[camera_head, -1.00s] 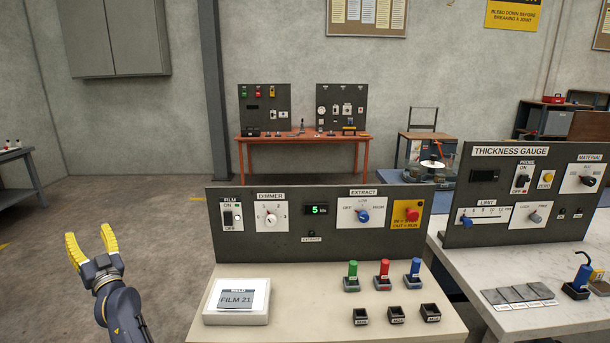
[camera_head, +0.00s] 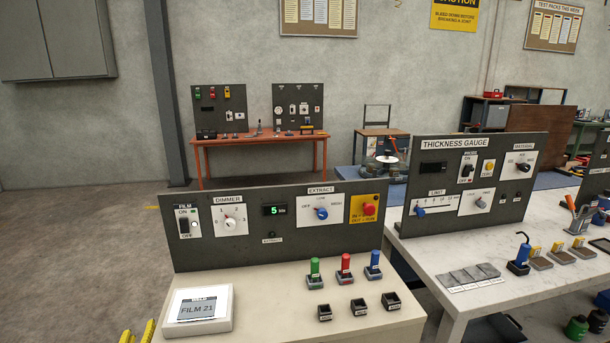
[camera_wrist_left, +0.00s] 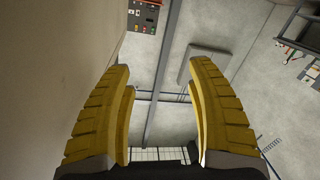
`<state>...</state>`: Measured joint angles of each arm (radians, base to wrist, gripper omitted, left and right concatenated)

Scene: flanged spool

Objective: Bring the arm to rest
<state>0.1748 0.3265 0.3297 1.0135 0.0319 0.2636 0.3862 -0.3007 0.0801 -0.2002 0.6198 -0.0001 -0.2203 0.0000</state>
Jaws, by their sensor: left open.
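My left gripper (camera_head: 138,332) shows only as two yellow fingertips at the bottom edge of the head view, left of the bench with the film panel. In the left wrist view its two yellow fingers (camera_wrist_left: 160,100) stand wide apart with nothing between them. The gripper is open and empty, apart from the bench and its parts. The rest of the left arm is out of the head view. My right gripper is in neither view.
The near bench (camera_head: 270,295) holds a dark control panel (camera_head: 270,255), a film display (camera_head: 198,309), three coloured handles and several small black sockets. A white table (camera_head: 470,305) with a thickness gauge panel (camera_head: 425,190) stands to the right. Open floor (camera_head: 80,250) lies at left.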

